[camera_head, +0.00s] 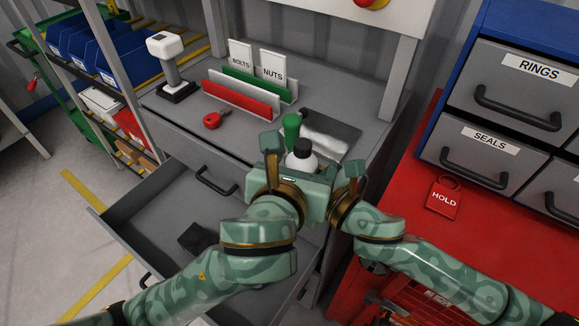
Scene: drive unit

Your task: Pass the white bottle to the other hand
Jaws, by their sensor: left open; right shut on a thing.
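The white bottle (301,161) with a black cap stands upright between my two hands, above the front edge of the grey workbench. Its lower part is hidden by the gripper bodies. My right gripper (328,172) comes in from the right and is shut on the bottle; its finger contact is mostly hidden. My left gripper (273,153) is open close by on the bottle's left side. The two grippers are very near each other and overlap in the view, so I cannot tell whether the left fingers touch the bottle.
An open grey drawer (150,222) with a dark item inside lies below my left arm. A red cabinet (405,240) stands right.

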